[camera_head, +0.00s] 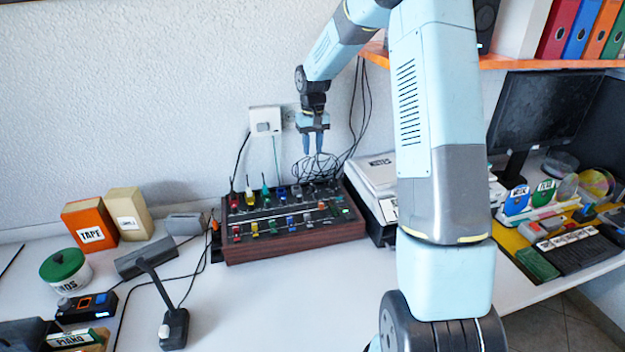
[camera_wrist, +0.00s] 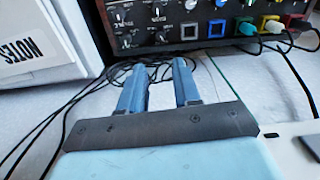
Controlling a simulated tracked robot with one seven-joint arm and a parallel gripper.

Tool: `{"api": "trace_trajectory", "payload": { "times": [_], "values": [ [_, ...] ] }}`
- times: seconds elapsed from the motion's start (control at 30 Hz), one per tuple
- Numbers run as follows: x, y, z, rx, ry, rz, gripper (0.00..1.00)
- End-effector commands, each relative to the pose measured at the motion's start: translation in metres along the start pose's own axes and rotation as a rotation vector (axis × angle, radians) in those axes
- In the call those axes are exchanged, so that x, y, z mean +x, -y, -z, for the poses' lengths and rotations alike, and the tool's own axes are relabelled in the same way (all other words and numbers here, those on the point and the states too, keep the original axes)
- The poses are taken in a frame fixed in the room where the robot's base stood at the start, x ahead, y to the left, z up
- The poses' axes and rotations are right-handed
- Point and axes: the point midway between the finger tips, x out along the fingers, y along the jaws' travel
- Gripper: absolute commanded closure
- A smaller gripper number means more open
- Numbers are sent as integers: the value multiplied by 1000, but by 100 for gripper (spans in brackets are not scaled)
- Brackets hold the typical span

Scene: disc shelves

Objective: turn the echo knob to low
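A wood-sided mixer (camera_head: 296,248) with rows of coloured knobs and buttons stands on the white table near the wall. The mixer's dark panel (camera_wrist: 172,18) also shows along the top of the wrist view, with several small black knobs with white markings, square buttons and coloured plugs. The labels are too small to read, so I cannot tell which knob is the echo knob or how it is set. My gripper (camera_head: 313,150) hangs above the back edge of the mixer, pointing down. Its two blue fingers (camera_wrist: 159,66) are apart with nothing between them, clear of the knobs.
Black cables (camera_head: 318,166) loop behind the mixer by the gripper. A white box labelled NOTES (camera_wrist: 35,42) stands beside the mixer. A wall box (camera_head: 265,121) is close to the gripper. An orange TAPE box (camera_head: 90,222) stands left. The table front is mostly clear.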

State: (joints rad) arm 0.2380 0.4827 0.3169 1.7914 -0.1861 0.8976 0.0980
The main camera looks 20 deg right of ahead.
Motion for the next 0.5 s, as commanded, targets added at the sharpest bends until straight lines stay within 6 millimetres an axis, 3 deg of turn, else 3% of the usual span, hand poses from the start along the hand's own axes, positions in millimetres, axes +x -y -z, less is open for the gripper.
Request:
{"api": "trace_trajectory", "payload": {
  "times": [0.2,0.5],
  "values": [
    [-1,0,0,247,0,1,68],
    [6,1,-1,335,1,0,68]
  ]
}}
